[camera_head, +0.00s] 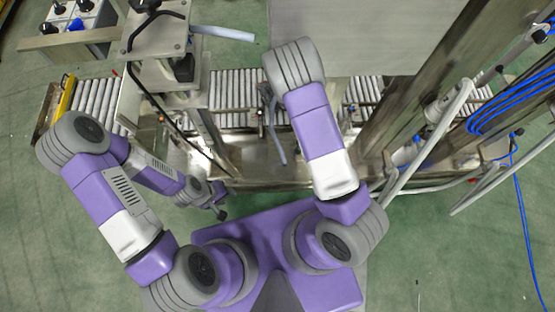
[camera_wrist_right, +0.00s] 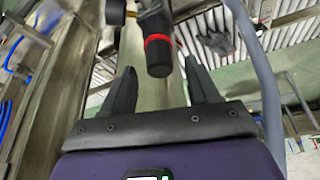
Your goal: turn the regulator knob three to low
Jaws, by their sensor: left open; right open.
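In the right wrist view, a black cylindrical knob with a red ring (camera_wrist_right: 158,55) hangs from a dark fitting at the top. My right gripper (camera_wrist_right: 160,68) is open, with one dark finger on each side of the knob's lower end. Gaps show between the fingers and the knob, and I see no contact. I cannot tell which regulator number this is or its setting. In the head view my right gripper is hidden under its arm. My left gripper (camera_head: 219,211) is small and low, near the front edge of the machine, and holds nothing that I can see.
A roller conveyor (camera_head: 235,88) runs across the back. A panel with black and blue knobs (camera_head: 68,24) stands at the far left. Blue hoses (camera_head: 515,95) and pale metal bars (camera_head: 432,135) crowd the right. Green floor (camera_head: 85,250) is clear at the lower left.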

